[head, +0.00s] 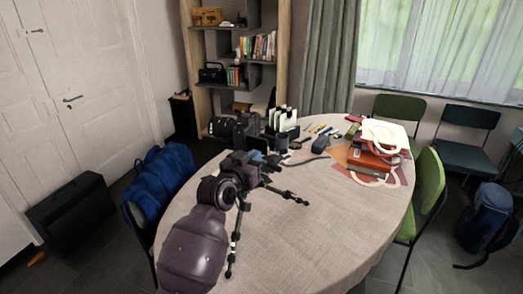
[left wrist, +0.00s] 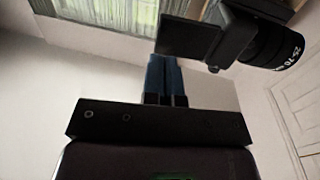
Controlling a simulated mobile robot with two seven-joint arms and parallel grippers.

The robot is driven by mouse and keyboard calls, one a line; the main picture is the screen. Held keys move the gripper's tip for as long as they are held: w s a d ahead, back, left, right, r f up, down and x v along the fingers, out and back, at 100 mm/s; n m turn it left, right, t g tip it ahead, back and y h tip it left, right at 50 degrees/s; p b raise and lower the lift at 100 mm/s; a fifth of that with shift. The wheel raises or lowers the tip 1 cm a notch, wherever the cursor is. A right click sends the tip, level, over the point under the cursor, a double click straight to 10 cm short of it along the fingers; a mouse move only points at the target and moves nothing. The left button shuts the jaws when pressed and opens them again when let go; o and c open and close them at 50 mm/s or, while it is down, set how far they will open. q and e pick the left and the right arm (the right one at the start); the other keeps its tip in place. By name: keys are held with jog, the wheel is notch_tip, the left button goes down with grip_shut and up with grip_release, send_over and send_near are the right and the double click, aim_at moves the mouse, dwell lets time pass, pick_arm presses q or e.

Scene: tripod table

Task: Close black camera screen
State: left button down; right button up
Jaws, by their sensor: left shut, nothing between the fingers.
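The black camera (left wrist: 237,40) is at the upper right in the left wrist view, with its lens (left wrist: 275,45) pointing right. Its flat black screen (left wrist: 187,38) stands out to the left of the body, swung open. My left gripper (left wrist: 165,60) is shut and empty, its blue fingertips at the lower left edge of the screen. They look very close to it; I cannot tell whether they touch. In the head view my left gripper (head: 256,155) is over the tripod (head: 287,196), and my arm hides much of the camera. My right gripper is not in view.
The tripod stands on a round cloth-covered table (head: 320,225). Books and a white strap (head: 383,135) lie at the back right. The front right of the table is clear. A green chair (head: 428,190) stands to the right.

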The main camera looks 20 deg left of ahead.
aim_at(266, 148)
pick_arm(q)
jog(key=shift+w+d, duration=0.2)
jog(key=shift+w, duration=0.8)
jog(key=shift+w+d, duration=0.2)
jog(key=shift+w, duration=0.75)
